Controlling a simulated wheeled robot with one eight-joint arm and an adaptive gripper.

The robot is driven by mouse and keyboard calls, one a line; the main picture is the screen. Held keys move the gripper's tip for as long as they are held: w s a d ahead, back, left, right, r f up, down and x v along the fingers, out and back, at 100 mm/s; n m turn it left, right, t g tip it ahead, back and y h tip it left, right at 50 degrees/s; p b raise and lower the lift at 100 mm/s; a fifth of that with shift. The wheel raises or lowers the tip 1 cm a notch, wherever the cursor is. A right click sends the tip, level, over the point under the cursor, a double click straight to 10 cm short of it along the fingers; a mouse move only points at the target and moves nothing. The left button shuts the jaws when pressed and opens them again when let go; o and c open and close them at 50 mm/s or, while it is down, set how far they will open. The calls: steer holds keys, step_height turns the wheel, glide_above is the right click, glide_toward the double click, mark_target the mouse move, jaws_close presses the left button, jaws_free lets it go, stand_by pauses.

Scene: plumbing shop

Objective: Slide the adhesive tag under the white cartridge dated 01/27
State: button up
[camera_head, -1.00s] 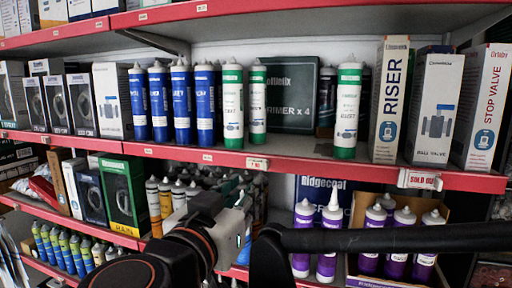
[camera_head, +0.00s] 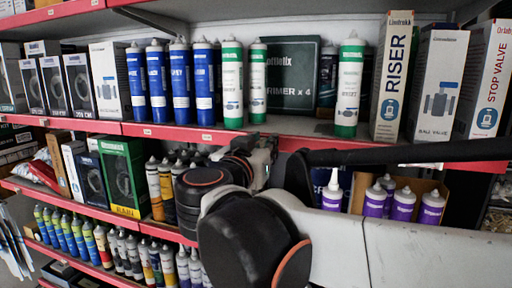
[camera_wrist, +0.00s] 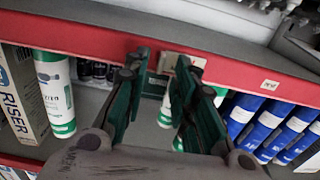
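White cartridges with green ends stand on the upper shelf in the head view: two side by side (camera_head: 232,85) (camera_head: 257,85) and one apart to the right (camera_head: 349,88). Their dates are too small to read. One white cartridge also shows at left in the wrist view (camera_wrist: 55,95); another is partly hidden behind my fingers. A pale tag (camera_wrist: 194,61) sits on the red shelf edge (camera_wrist: 70,32). My gripper (camera_wrist: 163,62) is open at that edge, with its fingertips near the tag, one partly covering it. I cannot tell whether they touch it. In the head view my arm hides this tag.
Blue cartridges (camera_head: 181,85) stand left of the white ones, and also show in the wrist view (camera_wrist: 270,125). A dark green box (camera_head: 291,78) is behind. A RISER box (camera_head: 391,80) stands at right. Another small tag (camera_wrist: 270,85) is on the edge.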

steer(key=shift+w+d, duration=0.15)
steer(key=shift+w, duration=0.2)
steer(key=shift+c, duration=0.2)
jaws_close()
